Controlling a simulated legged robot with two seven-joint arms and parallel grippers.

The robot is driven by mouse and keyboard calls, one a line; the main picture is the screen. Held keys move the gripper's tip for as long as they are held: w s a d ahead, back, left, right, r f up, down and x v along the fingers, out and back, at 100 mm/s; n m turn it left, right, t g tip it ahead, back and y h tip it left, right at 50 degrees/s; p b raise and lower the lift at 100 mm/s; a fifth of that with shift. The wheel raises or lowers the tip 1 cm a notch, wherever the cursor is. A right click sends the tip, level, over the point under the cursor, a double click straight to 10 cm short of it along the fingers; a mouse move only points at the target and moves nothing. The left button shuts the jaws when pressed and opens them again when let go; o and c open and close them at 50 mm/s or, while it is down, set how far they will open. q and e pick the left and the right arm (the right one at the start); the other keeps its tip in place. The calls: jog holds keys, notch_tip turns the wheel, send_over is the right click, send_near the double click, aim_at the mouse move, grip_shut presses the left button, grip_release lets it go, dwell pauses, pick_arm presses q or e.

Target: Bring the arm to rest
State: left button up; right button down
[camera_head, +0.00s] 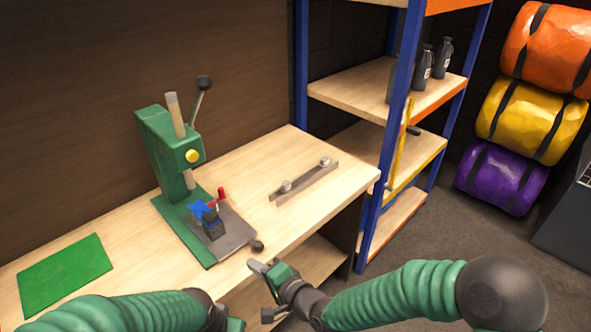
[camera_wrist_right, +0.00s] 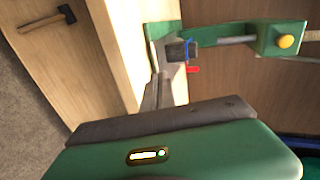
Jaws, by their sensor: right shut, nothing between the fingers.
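My right arm, with its ribbed green sleeve, reaches in from the right in the head view. Its gripper (camera_head: 262,272) is shut and empty, just off the front edge of the workbench (camera_head: 240,175), near the press's base plate. In the right wrist view the right gripper (camera_wrist_right: 155,92) appears as narrow grey fingers in front of the bench edge. My left arm lies across the bottom left of the head view; its gripper is mostly cut off by the lower edge, and its jaws cannot be made out.
A green press (camera_head: 170,150) with a blue clamp (camera_head: 206,213) and red lever stands on the bench. A metal bar (camera_head: 303,181) and green mat (camera_head: 65,272) lie there. A blue-framed shelf (camera_head: 375,180) stands right. A hammer (camera_wrist_right: 48,20) lies on wood.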

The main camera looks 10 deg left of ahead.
jog(key=s+d+f+n+g+h+p, duration=0.15)
jog(key=d+h, duration=0.25)
jog(key=d, duration=0.5)
jog(key=s+d+r+n+g+h+p, duration=0.1)
jog(key=d+n+h+p, duration=0.2)
jog(key=d, duration=0.6)
pick_arm(q)
notch_tip(320, 180, up, 8)
jog(key=a+p, duration=0.1)
jog(key=p, duration=0.1)
jog(key=shift+f+p, duration=0.25)
jog(key=shift+p, duration=0.05)
pick_arm(e)
jog(key=s+d+r+n+g+h, duration=0.1)
jog(key=s+d+r+h, duration=0.1)
jog(key=s+d, duration=0.4)
jog(key=s+d+r+n+g+h, duration=0.1)
jog(key=s+d+r+g+h, duration=0.1)
jog(key=s+d, duration=0.5)
jog(key=d, duration=0.4)
jog(key=shift+s, duration=0.3)
pick_arm(q)
jog(key=shift+d, duration=0.3)
pick_arm(e)
jog(key=shift+d+n+g, duration=0.25)
jog(key=shift+d, duration=0.1)
pick_arm(q)
jog(key=shift+a, duration=0.15)
pick_arm(e)
jog(key=shift+a, duration=0.2)
